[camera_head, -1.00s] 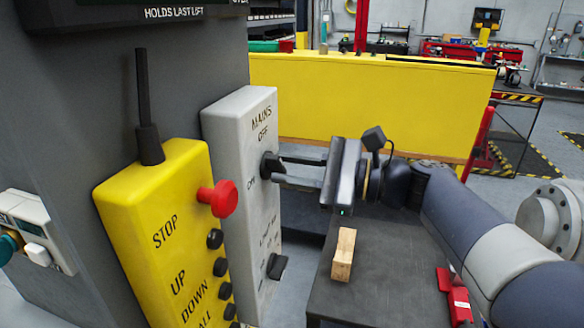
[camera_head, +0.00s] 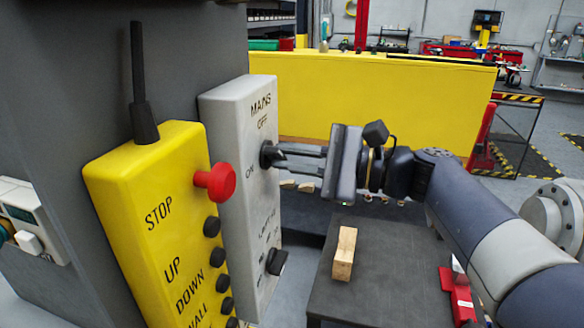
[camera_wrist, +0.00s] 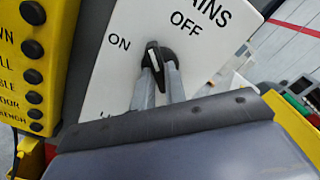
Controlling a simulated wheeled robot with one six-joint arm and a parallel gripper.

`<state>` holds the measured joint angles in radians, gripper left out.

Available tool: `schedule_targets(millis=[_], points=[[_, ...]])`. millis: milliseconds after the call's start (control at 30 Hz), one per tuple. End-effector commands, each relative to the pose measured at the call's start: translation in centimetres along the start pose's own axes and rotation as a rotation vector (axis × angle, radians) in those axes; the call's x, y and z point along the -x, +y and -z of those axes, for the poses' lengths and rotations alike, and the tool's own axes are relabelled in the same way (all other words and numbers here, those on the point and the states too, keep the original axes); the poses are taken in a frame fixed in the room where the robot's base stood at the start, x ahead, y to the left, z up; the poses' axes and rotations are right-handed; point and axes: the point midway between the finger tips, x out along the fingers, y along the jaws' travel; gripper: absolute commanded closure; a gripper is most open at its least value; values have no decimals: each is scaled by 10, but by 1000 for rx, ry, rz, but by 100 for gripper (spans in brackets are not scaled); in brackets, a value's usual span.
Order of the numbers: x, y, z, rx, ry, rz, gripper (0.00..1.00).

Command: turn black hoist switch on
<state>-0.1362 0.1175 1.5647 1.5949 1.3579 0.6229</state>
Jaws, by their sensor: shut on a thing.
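The black rotary knob (camera_head: 270,155) sits on a grey-white panel (camera_head: 240,105) marked MAINS, with OFF above it and ON to its left. My gripper (camera_head: 282,157) reaches it from the right, its two fingers shut around the knob. In the wrist view the knob (camera_wrist: 157,57) shows between the fingertips (camera_wrist: 160,72). Its white mark points up, between ON and OFF. A second black switch (camera_head: 276,261) sits lower on the same panel; I cannot read its labels. No label reading HOIST is legible.
A yellow control box (camera_head: 150,190) with a red stop button (camera_head: 216,182) and several black buttons stands just left of the panel. A wooden block (camera_head: 344,254) lies on a dark table (camera_head: 385,270) below my arm. A yellow barrier (camera_head: 390,105) stands behind.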

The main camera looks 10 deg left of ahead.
Motion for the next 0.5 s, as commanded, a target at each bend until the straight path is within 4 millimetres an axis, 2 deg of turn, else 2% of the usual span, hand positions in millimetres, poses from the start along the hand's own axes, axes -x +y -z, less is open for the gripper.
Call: schedule_targets(millis=[33, 500], points=[[0, 4, 4, 43, 0, 1, 100], [0, 4, 4, 459, 1, 0, 100]])
